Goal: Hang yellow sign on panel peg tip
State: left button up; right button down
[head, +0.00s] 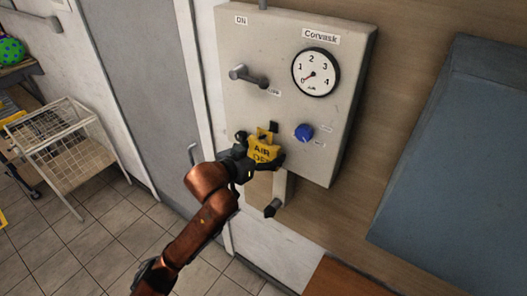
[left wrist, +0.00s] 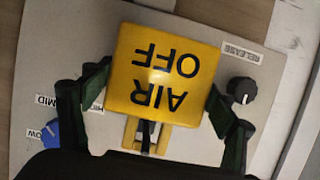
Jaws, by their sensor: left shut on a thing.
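The yellow sign (head: 264,151) reads "AIR OFF" and stands upright close in front of the lower part of the panel (head: 287,45). My left gripper (head: 260,161) is shut on its sides. In the left wrist view the sign (left wrist: 160,72) appears upside down, with the fingers (left wrist: 157,98) on either side of it. Its yellow hanger (left wrist: 131,133) shows below the lettering plate there, with a dark peg-like part (left wrist: 146,137) at its middle. I cannot tell whether the peg passes through the hanger. My right gripper is not in view.
The panel carries a lever (head: 248,76), a gauge (head: 316,72), a blue knob (head: 304,133) and a black release knob (left wrist: 242,90), both knobs near the sign. A grey door (head: 145,75) and a wire cart (head: 65,140) are at left.

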pick_arm(q)
jog(key=o, duration=1.4)
jog(key=shift+c, duration=0.2)
